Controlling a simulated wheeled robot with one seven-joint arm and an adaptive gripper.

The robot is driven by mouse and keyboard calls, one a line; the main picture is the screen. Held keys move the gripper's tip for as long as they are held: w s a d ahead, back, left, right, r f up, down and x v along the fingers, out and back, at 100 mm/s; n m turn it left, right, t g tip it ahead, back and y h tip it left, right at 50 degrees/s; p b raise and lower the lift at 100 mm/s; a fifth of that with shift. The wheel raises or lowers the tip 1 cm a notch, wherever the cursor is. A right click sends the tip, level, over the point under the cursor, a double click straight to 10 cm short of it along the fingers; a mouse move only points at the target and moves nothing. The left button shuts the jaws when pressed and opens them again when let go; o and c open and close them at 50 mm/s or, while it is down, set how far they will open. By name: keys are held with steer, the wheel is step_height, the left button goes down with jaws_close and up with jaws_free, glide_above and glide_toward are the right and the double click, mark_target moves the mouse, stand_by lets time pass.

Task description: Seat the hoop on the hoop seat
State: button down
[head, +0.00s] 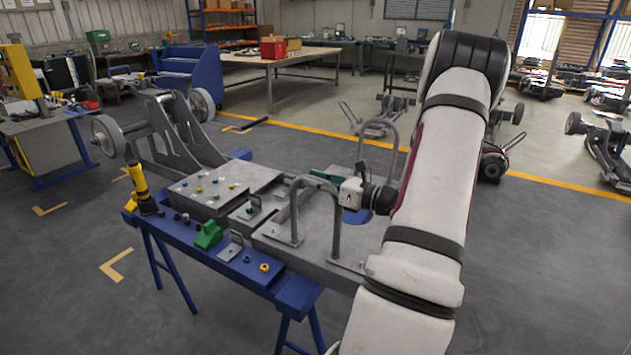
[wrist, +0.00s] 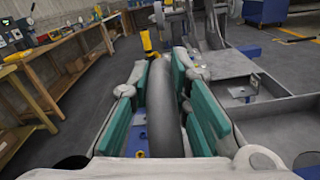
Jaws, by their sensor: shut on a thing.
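The hoop (head: 298,210) is a bent grey tube standing upright over the grey chassis plate in the head view. Its lower ends appear to meet the plate, but I cannot tell whether they are seated. My gripper (head: 346,194) is at the hoop's right side, with the arm reaching in from the right. In the wrist view, my gripper (wrist: 166,80) is shut on the hoop (wrist: 163,108), its grey tube between the teal pads. The grey plate (head: 283,247) lies under the hoop. I cannot make out a distinct hoop seat.
A second grey hoop (head: 392,140) stands behind. The blue bench (head: 282,291) carries a yellow tool (head: 140,185), a green block (head: 208,235) and small knobs. Wheels (head: 105,136) are at the chassis's far left. The floor in front is clear.

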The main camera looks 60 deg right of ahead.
steer(key=c, duration=1.4)
jaws_free()
steer(key=shift+f, duration=0.1)
steer(key=shift+s, duration=0.1)
steer(key=s, duration=0.8)
steer(key=s+d, duration=0.1)
steer(key=s, duration=0.2)
steer(key=shift+s, duration=0.4)
